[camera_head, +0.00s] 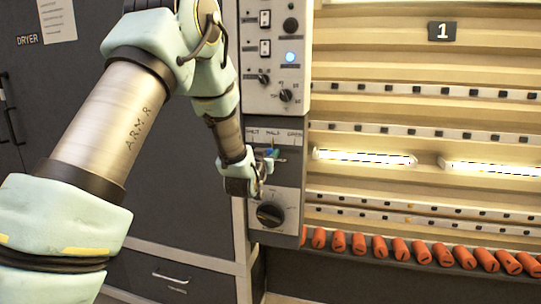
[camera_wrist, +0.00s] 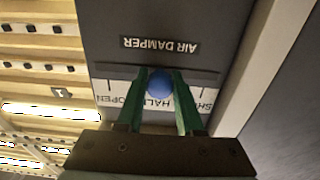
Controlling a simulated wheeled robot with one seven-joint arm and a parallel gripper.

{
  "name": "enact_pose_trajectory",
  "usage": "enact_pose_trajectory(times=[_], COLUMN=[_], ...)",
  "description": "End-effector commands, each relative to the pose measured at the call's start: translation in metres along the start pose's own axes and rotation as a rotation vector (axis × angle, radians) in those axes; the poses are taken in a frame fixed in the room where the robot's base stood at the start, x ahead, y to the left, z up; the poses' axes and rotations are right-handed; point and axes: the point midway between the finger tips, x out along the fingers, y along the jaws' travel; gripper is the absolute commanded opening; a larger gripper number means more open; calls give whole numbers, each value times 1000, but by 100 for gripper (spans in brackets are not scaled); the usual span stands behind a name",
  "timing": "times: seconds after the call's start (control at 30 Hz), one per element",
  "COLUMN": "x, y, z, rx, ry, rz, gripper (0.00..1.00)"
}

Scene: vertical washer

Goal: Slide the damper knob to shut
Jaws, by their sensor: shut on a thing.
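The wrist view shows this panel upside down. The knob stands near the HALF mark, with SHUT (camera_wrist: 208,102) to its right and OPEN (camera_wrist: 128,100) to its left there. My gripper (camera_wrist: 160,76) has its green fingers on both sides of the knob, shut on it. In the head view my gripper (camera_head: 269,152) is at the damper scale (camera_head: 274,133), where SHUT is on the left.
A large dark dial (camera_head: 270,214) sits below the damper. A grey control box (camera_head: 275,58) with switches, small dials and a lit blue button is above. Several orange pieces (camera_head: 400,249) line the rail at right. The dryer's dark front (camera_head: 185,215) is at left.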

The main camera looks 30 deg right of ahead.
Motion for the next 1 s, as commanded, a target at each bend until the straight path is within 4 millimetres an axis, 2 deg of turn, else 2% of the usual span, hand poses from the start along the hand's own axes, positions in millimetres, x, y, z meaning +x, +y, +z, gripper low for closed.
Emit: enact_pose_trajectory(times=[0.2,0.3,0.43,0.7,0.73,1.0], x=[0,0,0,0,0,0], y=[-47,-62,-71,-74,-74,-74], z=[5,3,1,-1,-1,-1], rx=[2,2,1,2,2,2], ry=[5,4,3,2,2,2], rz=[-9,-7,-5,-8,-8,-8], gripper=[0,0,0,0,37,66])
